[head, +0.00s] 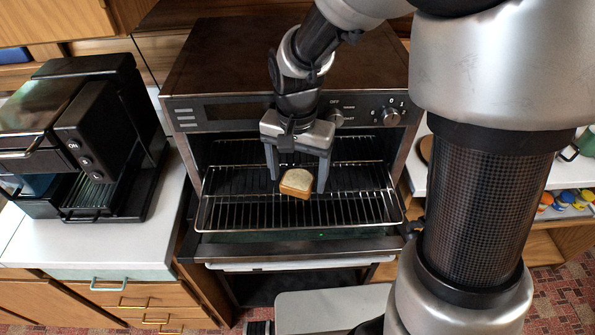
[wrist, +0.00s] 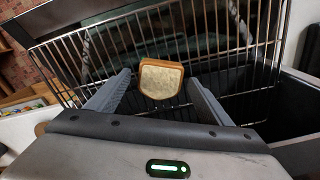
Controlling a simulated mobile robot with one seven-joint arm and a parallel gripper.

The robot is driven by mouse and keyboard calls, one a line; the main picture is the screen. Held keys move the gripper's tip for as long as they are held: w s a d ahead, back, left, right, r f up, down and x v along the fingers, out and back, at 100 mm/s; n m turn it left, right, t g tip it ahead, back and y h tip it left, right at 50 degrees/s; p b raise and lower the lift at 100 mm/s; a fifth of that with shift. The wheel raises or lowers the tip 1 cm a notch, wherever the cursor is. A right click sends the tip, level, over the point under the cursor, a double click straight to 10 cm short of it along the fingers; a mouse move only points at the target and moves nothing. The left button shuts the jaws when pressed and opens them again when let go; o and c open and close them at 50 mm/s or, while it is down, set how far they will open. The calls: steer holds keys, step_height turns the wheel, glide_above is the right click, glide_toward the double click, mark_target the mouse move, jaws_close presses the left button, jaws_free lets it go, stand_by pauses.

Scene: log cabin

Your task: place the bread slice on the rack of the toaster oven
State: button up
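The bread slice (head: 297,179), pale with a brown crust, is at the pulled-out wire rack (head: 232,211) of the toaster oven (head: 225,75). It appears to rest on the wires near the middle, though contact is not fully clear. My gripper (head: 297,187) points down over the rack, with one finger on each side of the slice. The fingers are apart, with gaps between them and the bread. In the wrist view, the slice (wrist: 160,82) sits between and just beyond the open fingertips, with the rack (wrist: 225,40) behind it.
The oven door (head: 290,247) is folded down below the rack. A black coffee machine (head: 85,140) stands on the white counter (head: 120,235) at left. A shelf at right holds several small colourful items (head: 570,198). The rack around the slice is clear.

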mark_target(297, 181)
steer(key=shift+r, duration=0.1)
step_height(297, 181, up, 12)
steer(key=s+d+r+n+t, duration=0.4)
steer(key=s+d+r+t, duration=0.1)
steer(key=s+d, duration=0.5)
steer(key=shift+s+r+n+p, duration=0.3)
steer(key=shift+s+n, duration=0.1)
steer(key=shift+s, duration=0.75)
